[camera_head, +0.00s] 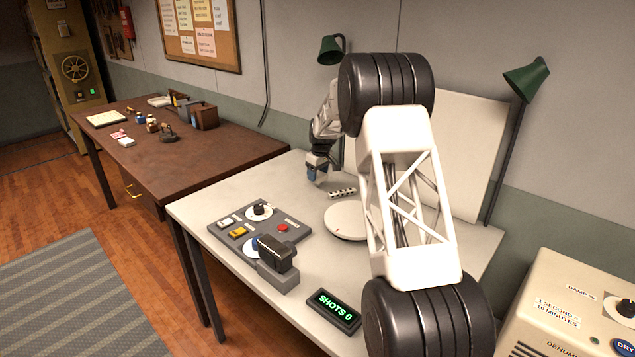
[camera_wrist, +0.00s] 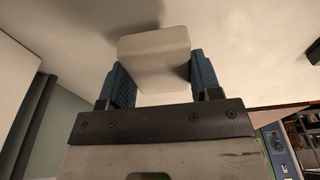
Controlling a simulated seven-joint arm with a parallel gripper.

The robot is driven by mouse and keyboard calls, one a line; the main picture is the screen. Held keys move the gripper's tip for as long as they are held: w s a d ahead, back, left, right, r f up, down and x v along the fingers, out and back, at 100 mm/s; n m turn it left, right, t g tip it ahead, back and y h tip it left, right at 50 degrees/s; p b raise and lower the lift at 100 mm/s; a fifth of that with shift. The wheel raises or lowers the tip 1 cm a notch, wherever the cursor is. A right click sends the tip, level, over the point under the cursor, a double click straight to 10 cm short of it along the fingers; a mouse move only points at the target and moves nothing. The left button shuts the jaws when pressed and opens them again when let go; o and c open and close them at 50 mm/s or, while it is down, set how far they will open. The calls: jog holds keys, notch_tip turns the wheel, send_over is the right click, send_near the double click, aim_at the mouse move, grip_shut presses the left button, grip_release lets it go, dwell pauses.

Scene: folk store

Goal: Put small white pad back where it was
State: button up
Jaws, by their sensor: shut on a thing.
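A small white pad (camera_wrist: 155,48) with rounded corners sits between the two blue fingers of my gripper (camera_wrist: 160,78) in the wrist view. The fingers press on its left and right sides, so my gripper is shut on it. A pale surface shows behind the pad, with a dark shadow near it; I cannot tell whether they touch. In the head view my gripper (camera_head: 316,172) points down over the back of the white table (camera_head: 245,190). The pad cannot be made out there.
A round white turntable (camera_head: 346,222) and a small black-and-white striped bar (camera_head: 342,193) lie near my gripper. A white backdrop board (camera_head: 468,150) stands behind. A grey control panel (camera_head: 262,228) and a "SHOTS 0" display (camera_head: 334,308) are in front. Green lamps (camera_head: 526,78) flank the table.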

aim_at(321, 175)
jog(key=shift+f, duration=1.75)
jog(key=shift+f, duration=0.1)
jog(key=o, duration=1.1)
jog(key=shift+c, duration=0.2)
jog(key=r, duration=0.8)
jog(key=s+d+r, duration=0.1)
jog(key=r, duration=0.3)
jog(key=shift+s+d, duration=0.1)
jog(key=shift+s+r, duration=0.1)
jog(key=shift+r, duration=0.05)
